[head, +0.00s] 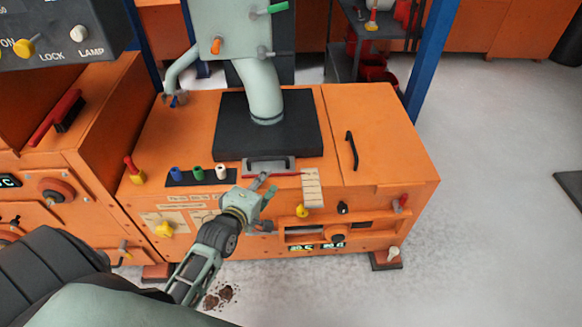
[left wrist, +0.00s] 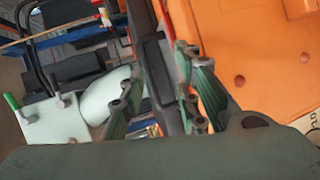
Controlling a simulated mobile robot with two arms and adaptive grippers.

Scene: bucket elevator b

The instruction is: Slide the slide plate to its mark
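A grey plate with red edges (head: 270,166), which looks like the slide plate, lies at the front edge of the black base (head: 228,140) on the orange cabinet. A cream strip with ruled lines (head: 312,187) is beside it to the right; I cannot tell whether this is the mark. My left gripper (head: 267,187) is just in front of the plate, fingers pointing toward it. In the left wrist view its green fingers (left wrist: 160,98) are apart, with a dark bar (left wrist: 155,65) showing beyond the gap. Contact cannot be told. My right gripper is not in view.
A pale green pipe (head: 262,95) rises from the black base. Blue, green and white knobs (head: 198,173) stand left of the gripper. A yellow knob (head: 302,211) and a black handle (head: 351,150) are to the right. Open floor (head: 490,220) lies right of the cabinet.

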